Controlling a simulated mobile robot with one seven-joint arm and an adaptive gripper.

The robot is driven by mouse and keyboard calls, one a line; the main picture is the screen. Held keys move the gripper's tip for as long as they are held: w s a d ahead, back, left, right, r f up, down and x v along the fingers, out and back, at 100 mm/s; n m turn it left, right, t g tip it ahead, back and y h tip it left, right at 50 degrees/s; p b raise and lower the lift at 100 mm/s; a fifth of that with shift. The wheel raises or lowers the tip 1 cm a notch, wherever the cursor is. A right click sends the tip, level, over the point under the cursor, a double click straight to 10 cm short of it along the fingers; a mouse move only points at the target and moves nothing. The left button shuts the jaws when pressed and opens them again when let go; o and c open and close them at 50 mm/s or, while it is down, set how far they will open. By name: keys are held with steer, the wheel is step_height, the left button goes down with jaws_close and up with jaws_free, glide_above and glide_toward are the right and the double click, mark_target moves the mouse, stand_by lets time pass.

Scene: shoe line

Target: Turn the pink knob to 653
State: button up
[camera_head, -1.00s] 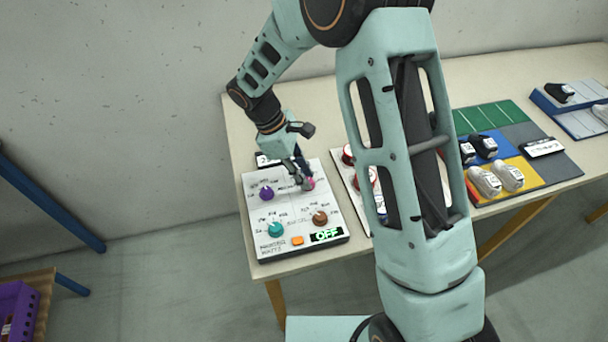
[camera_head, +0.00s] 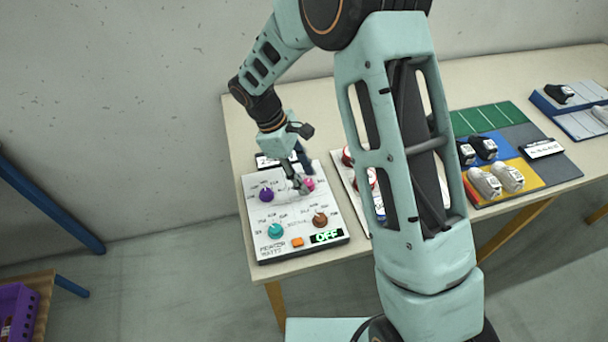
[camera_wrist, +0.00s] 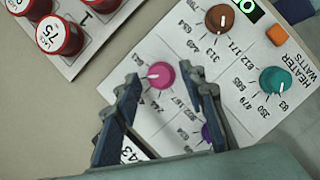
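The pink knob (camera_head: 309,184) is on a white control panel (camera_head: 262,222). In the wrist view the pink knob (camera_wrist: 161,75) has a white pointer mark towards the picture's left. Printed numbers ring it, but most are too small or turned to read surely. My gripper (camera_head: 300,187) is just left of the knob in the head view. In the wrist view my gripper (camera_wrist: 169,86) is open, one finger on each side of the knob, with gaps showing. I cannot tell whether the tips reach down to the knob's height.
The panel also has a purple knob (camera_head: 266,194), a teal knob (camera_head: 275,230), a brown knob (camera_head: 320,219), an orange button (camera_head: 297,241) and a display (camera_head: 326,236) reading OFF. Red-capped round items (camera_wrist: 60,35) stand beside the panel. Shoes (camera_head: 484,181) lie on coloured mats to the right.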

steer(key=v, duration=1.2)
steer(key=shift+w, duration=0.1)
